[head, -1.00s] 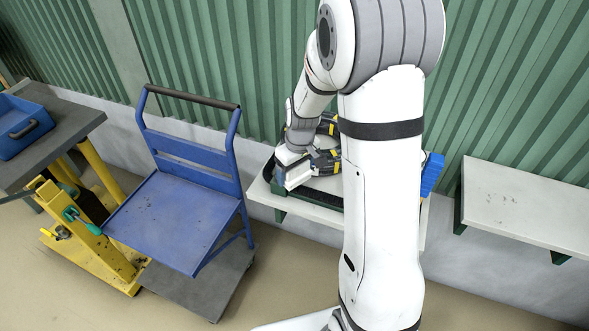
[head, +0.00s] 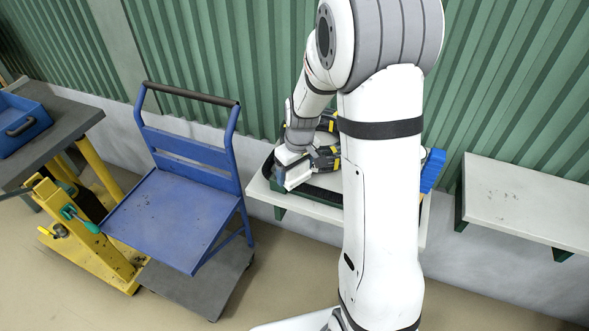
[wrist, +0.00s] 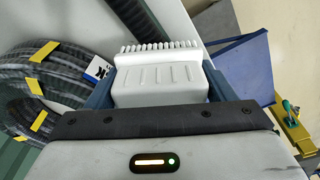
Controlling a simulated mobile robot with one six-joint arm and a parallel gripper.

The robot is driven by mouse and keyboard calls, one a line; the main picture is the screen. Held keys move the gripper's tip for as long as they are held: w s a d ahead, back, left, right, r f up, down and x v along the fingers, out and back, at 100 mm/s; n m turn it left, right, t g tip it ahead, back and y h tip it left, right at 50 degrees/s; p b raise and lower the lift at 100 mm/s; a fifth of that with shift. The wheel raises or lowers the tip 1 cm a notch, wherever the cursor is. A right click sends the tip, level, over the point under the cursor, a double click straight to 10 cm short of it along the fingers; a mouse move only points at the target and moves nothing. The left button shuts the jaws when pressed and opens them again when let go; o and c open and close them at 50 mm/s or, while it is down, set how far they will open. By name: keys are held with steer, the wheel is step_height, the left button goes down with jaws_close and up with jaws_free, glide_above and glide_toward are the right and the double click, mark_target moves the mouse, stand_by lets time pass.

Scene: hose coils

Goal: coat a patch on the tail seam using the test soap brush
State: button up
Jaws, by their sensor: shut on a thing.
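My gripper (wrist: 158,90) is shut on the white test soap brush (wrist: 158,70), whose row of pale bristles points away from the jaws. In the head view my gripper (head: 287,177) is over the left part of a pale wall shelf (head: 258,190). A dark hose coil (wrist: 58,75) with yellow tape bands lies left of the brush in the wrist view; the coil (head: 324,160) is partly hidden by my arm in the head view. A dark ribbed hose length (wrist: 118,22) runs beyond the brush. I cannot make out the tail seam or whether the bristles touch anything.
A blue platform trolley (head: 180,215) stands left of the shelf, beside a yellow pallet jack (head: 75,235). A grey table (head: 60,145) carries a blue bin (head: 22,125). A blue object (head: 432,172) is at the shelf's right end. An empty-looking second shelf (head: 520,205) is further right.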

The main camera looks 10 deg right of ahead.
mark_target(306, 182)
steer(key=shift+d, duration=0.1)
steer(key=shift+s+d+r+b, duration=0.1)
steer(key=shift+s+d+b, duration=0.15)
steer(key=shift+s+d, duration=0.35)
steer(key=shift+s+d+b, duration=0.25)
steer(key=shift+s+d, duration=0.15)
steer(key=shift+d, duration=0.3)
steer(key=shift+s+d+f+b, duration=0.1)
steer(key=shift+s+d+b, duration=0.45)
steer(key=shift+s+d, duration=0.6)
steer(key=shift+s+d+f+b, duration=0.15)
steer(key=shift+s+d+b, duration=0.5)
steer(key=shift+d, duration=0.75)
steer(key=shift+s+d+f+b, duration=0.1)
steer(key=shift+s+d+b, duration=0.35)
steer(key=shift+s+d, duration=0.75)
steer(key=shift+d, duration=0.25)
steer(key=shift+c, duration=1.1)
steer(key=shift+r, duration=0.1)
steer(key=shift+w, duration=0.15)
